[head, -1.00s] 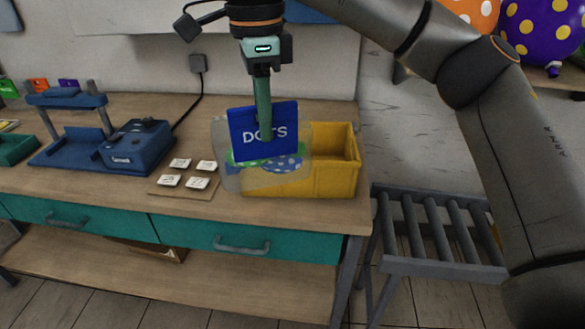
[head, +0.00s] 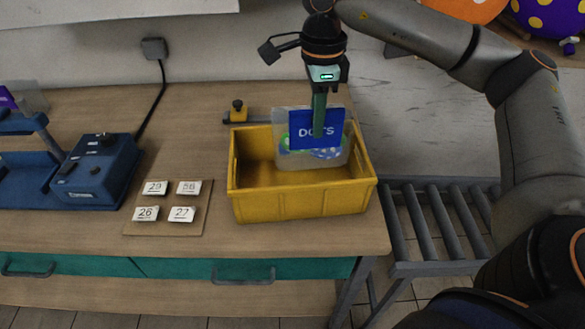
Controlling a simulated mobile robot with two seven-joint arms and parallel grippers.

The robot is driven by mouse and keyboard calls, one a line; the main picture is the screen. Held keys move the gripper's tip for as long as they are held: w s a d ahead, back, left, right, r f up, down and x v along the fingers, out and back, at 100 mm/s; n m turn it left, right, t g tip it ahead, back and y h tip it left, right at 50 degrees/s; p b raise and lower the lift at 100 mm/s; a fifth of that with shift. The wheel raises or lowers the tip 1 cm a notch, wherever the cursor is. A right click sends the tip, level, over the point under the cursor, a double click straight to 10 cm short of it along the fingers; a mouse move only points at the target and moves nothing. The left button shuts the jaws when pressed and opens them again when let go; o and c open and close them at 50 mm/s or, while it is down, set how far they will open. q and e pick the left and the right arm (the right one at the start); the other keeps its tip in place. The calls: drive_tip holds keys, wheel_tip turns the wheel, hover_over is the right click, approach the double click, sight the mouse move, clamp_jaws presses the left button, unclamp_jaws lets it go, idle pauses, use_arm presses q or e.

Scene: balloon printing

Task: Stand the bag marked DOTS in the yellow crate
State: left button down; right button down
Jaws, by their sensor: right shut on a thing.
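The bag marked DOTS (head: 300,140) is clear with a blue header card, and blue and green dotted balloons show inside it. My right gripper (head: 319,130) is shut on the header card from above. The bag hangs upright over the right half of the yellow crate (head: 300,205), and its lower edge appears to be inside the crate's walls. I cannot tell whether it touches the crate floor. The rest of the crate looks empty. My left gripper is not in view.
A board with several number tiles (head: 193,220) lies left of the crate, beside a blue machine (head: 100,170). A grey roller conveyor (head: 425,225) stands to the right, beyond the table edge.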

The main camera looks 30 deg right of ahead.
sight(318, 147)
drive_tip(key=f, duration=0.5)
drive_tip(key=shift+s+d+f, duration=0.2)
drive_tip(key=shift+f, duration=0.05)
drive_tip(key=shift+w+f+p, duration=0.1)
drive_tip(key=shift+f+p, duration=0.25)
drive_tip(key=shift+f, duration=2)
drive_tip(key=shift+f, duration=0.15)
drive_tip(key=c, duration=0.9)
unclamp_jaws()
wheel_tip(318, 147, up, 12)
drive_tip(key=shift+r+b, duration=0.2)
drive_tip(key=shift+b, duration=0.3)
